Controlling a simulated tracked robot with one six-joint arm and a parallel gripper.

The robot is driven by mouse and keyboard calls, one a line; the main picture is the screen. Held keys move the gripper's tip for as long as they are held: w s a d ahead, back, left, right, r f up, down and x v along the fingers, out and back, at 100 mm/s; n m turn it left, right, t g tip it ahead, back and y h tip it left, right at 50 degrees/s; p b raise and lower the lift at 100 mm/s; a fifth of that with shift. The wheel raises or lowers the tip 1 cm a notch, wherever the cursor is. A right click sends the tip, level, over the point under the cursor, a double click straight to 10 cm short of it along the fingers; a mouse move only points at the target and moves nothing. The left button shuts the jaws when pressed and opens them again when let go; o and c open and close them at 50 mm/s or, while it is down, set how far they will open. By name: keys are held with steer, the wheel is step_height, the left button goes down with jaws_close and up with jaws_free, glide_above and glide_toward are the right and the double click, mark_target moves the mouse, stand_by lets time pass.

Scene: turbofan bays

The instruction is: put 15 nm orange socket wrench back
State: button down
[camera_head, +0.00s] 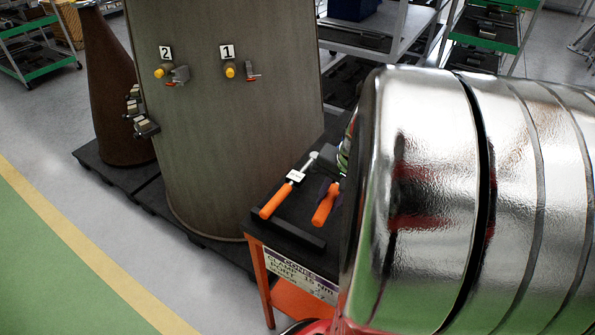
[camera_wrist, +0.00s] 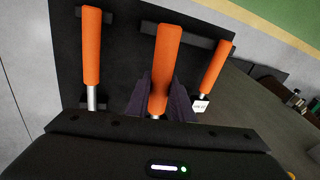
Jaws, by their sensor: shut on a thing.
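My gripper (camera_wrist: 160,97) is shut on the middle orange-handled wrench (camera_wrist: 166,55), its dark fingers on either side of the lower handle. In the head view that orange handle (camera_head: 325,203) shows over the right part of a black tray (camera_head: 287,228). I cannot tell whether the held wrench touches the tray. A second orange wrench (camera_head: 273,202) with a white tag lies to its left; in the wrist view it is on the right (camera_wrist: 215,67). A third orange wrench (camera_wrist: 91,47) lies at the left in the wrist view, hidden in the head view. No tag is readable.
The tray tops an orange-legged stand (camera_head: 262,285) with a sign (camera_head: 290,272) on its front, partly legible. A tall grey-brown panel (camera_head: 225,130) marked 2 and 1 stands close behind. Shelving carts are farther back. A large shiny cylinder blocks the head view's right side.

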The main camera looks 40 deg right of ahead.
steer(key=shift+f, duration=2.35)
steer(key=shift+f, duration=1.4)
stand_by(1.1)
steer(key=c, duration=1.5)
jaws_free()
steer(key=shift+o, duration=0.2)
steer(key=v, duration=1.3)
steer(key=shift+r, duration=0.4)
